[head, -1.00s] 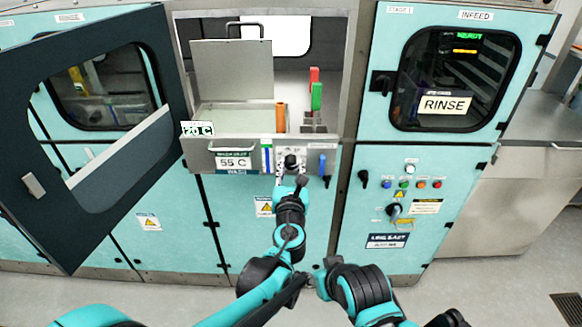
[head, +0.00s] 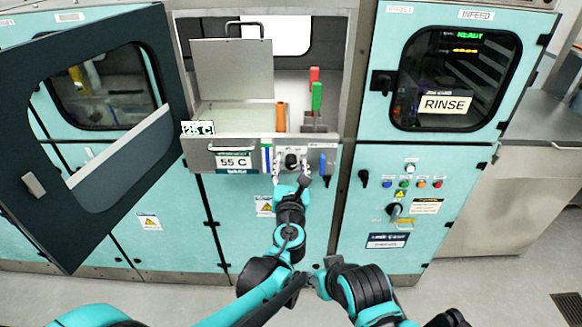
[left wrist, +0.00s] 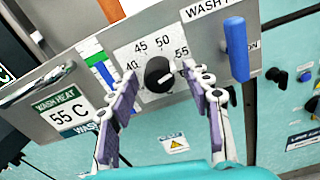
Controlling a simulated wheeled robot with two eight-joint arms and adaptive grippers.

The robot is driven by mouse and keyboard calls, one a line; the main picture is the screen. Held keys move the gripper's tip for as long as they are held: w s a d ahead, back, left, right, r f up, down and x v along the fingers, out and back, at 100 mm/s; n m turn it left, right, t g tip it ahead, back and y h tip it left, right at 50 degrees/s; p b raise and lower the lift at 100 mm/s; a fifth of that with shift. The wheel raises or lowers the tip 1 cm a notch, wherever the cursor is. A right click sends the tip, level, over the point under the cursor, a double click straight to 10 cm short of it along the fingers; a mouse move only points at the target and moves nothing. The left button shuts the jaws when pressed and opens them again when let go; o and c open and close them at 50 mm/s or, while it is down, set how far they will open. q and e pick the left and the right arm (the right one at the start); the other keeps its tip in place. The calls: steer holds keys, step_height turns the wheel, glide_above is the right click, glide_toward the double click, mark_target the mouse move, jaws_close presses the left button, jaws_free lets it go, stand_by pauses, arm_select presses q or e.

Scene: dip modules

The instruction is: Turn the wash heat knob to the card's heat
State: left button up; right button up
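The black wash heat knob (left wrist: 158,75) sits on a pale dial plate marked 40, 45, 50 and 55. Its white mark points right, toward the 55 side. In the head view the knob (head: 291,160) is on the front panel below the open bay. The wash heat card (left wrist: 62,112) reads 55 C; it also shows in the head view (head: 234,162). My left gripper (left wrist: 157,72) is open, with one finger on each side of the knob and gaps visible. It reaches up from below in the head view (head: 291,172).
A blue lever (left wrist: 236,50) stands just right of the dial. A small display (head: 198,128) at the panel's left reads 25 C. The open dark door (head: 45,110) hangs at the left. A RINSE card (head: 446,104) is on the right window.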

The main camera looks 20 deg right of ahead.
arm_select(q)
steer(key=v, duration=1.2)
